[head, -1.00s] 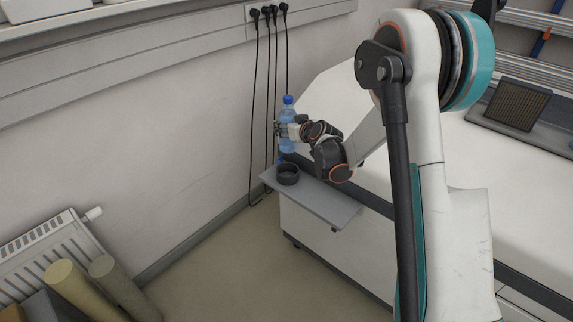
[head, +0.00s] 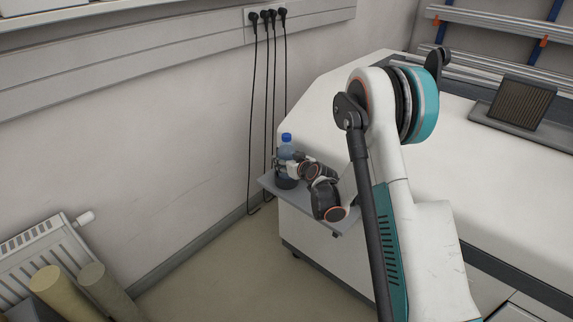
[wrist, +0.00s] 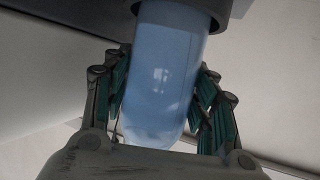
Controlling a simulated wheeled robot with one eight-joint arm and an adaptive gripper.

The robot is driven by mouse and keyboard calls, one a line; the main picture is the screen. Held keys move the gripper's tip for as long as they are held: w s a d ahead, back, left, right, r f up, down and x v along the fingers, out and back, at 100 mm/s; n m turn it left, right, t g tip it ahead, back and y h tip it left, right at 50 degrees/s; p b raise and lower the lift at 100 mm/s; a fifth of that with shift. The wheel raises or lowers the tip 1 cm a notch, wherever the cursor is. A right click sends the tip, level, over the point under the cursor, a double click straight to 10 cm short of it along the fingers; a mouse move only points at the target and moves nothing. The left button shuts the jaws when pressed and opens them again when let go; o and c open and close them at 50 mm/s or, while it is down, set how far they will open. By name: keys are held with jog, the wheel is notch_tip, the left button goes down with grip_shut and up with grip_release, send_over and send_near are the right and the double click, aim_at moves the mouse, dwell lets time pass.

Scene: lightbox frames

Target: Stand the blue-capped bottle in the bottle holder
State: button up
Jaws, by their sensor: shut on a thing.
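The blue-capped bottle (head: 286,150) stands upright at the end of my arm in the head view. Its light blue body (wrist: 160,75) fills the middle of the wrist view. My gripper (head: 288,165) is shut around the bottle, with a finger on each side of it in the wrist view (wrist: 163,95). The dark round bottle holder (head: 286,182) is at the bottle's lower end. In the wrist view the bottle's end passes inside the holder's rim (wrist: 226,12). Whether the bottle touches the holder's floor is hidden.
The holder is on a narrow grey shelf (head: 300,208) at the end of a white workbench (head: 330,107). Black cables (head: 270,95) hang on the wall behind the bottle. A radiator (head: 40,255) and rolls (head: 58,292) are at lower left. The floor between is clear.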

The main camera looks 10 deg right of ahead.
jog(key=shift+f, duration=0.15)
jog(key=o, duration=1.6)
jog(key=p+v, duration=0.4)
jog(key=v, duration=0.8)
jog(key=s+a+r+g, duration=0.3)
jog(key=s+a+r, duration=0.1)
jog(key=s+r, duration=1.05)
jog(key=s+r+m+g+h, duration=0.1)
jog(key=s+r, duration=0.1)
jog(key=s, duration=0.9)
jog(key=s+d+r+m+g+h, duration=0.1)
jog(key=s+r+g+h, duration=0.1)
jog(key=s, duration=0.9)
jog(key=shift+d+m, duration=0.25)
jog(key=shift+m, duration=0.05)
